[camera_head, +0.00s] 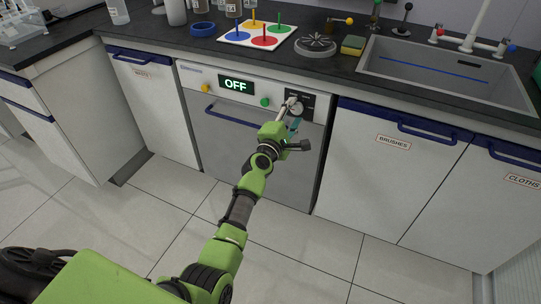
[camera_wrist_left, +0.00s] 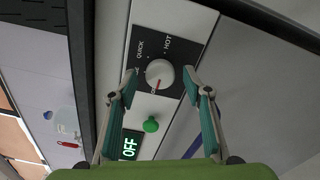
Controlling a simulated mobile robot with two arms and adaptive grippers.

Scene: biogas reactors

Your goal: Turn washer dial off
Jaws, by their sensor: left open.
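The washer (camera_head: 235,140) is a white and grey front-loader under the counter, and its lit display (camera_head: 236,85) reads OFF. Its round white dial (camera_wrist_left: 160,72) sits on a black panel (camera_wrist_left: 180,45) with the words QUICK and HOT legible. The dial's red mark points down and slightly left in the left wrist view, away from both words. My left gripper (camera_head: 292,116) is at the dial panel on the washer's upper right. In the left wrist view its open fingers (camera_wrist_left: 161,80) stand on either side of the dial; contact is not clear. My right gripper is out of view.
A green button (camera_head: 264,102) and a yellow button (camera_head: 205,87) are on the washer front. A blue handle (camera_head: 228,117) runs below them. The counter above holds a colored-circle board (camera_head: 258,36), a sponge (camera_head: 353,45) and a sink (camera_head: 445,75). The floor in front is clear.

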